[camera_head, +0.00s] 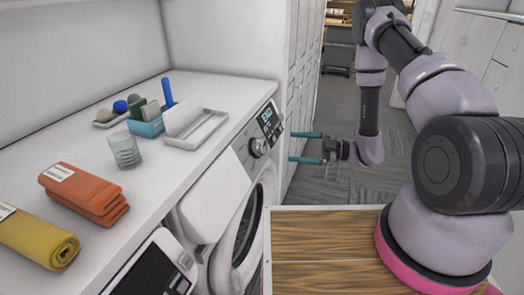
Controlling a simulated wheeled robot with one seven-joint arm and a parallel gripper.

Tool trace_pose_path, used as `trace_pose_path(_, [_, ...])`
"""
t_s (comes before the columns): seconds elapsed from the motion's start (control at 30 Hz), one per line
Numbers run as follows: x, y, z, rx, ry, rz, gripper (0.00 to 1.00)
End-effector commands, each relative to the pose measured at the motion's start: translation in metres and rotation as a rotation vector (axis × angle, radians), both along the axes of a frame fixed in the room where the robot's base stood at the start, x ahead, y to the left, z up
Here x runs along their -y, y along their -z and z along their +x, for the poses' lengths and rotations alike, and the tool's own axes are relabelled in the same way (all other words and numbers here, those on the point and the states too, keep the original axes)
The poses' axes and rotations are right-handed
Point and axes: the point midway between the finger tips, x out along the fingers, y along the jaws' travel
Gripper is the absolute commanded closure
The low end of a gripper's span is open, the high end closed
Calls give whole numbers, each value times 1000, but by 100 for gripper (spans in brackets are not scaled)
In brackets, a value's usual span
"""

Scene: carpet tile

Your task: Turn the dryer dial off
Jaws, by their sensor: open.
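The dryer (241,207) is a white front-loading machine under the counter, with a round glass door. Its dial (258,147) is a round silver knob on the slanted control panel, left of a lit display (268,118). I cannot read the dial's setting. My gripper (291,147) has two teal fingers, spread apart and pointing left toward the panel. The fingertips appear just right of the dial, with a gap between them and the knob in the picture. Nothing is between the fingers.
A white counter (170,180) runs above the machine. On it are folded orange towels (84,190), a rolled yellow towel (38,237), a glass (124,149), a white tray (196,130) and a blue box (147,126). A tall white cabinet stands behind. Carpeted floor is open beyond my gripper.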

Motion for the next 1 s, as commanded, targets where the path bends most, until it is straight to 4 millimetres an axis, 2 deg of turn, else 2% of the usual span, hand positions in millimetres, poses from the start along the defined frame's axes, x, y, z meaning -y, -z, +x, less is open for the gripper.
trace_pose_path(0.1, [1, 13, 0, -61, 27, 11, 0])
trace_pose_path(0.23, [-10, 14, 2, -71, 29, 13, 0])
trace_pose_path(0.7, [-90, 13, 15, -65, 27, 11, 0])
trace_pose_path(0.83, [-100, 13, 17, -67, 30, 12, 0])
trace_pose_path(1.0, [-104, 13, 18, -67, 31, 11, 0])
